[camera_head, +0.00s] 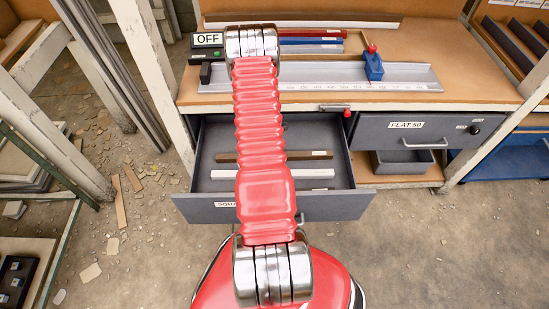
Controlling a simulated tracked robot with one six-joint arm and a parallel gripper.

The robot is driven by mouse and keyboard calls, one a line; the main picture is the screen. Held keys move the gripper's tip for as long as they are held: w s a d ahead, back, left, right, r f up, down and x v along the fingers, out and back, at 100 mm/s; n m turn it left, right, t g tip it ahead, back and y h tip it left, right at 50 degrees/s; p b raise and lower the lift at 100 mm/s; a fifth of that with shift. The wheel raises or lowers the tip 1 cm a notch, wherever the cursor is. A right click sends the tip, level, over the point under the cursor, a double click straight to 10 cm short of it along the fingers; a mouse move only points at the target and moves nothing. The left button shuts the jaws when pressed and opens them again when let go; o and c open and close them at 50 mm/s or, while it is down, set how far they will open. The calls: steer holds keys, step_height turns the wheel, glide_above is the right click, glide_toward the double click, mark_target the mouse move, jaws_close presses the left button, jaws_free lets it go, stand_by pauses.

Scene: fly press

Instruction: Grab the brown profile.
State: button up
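A brown profile (309,155) lies crosswise in the open grey drawer (351,203), whose label starts with "SQU". My red arm crosses in front of it and hides its middle; both ends show. A white profile (312,173) lies nearer the drawer front, apart from the brown one. Another long brown profile (345,17) lies at the back of the bench top. My arm reaches up over the drawer to a silver joint above the bench. My gripper does not show.
A closed drawer marked "FLAT 50" (430,131) is to the right. On the bench are a long grey rail (335,75) with a blue stop (373,65), red and blue profiles (311,41), and an "OFF" sign (208,39). Pale posts (152,75) stand left. Debris litters the floor.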

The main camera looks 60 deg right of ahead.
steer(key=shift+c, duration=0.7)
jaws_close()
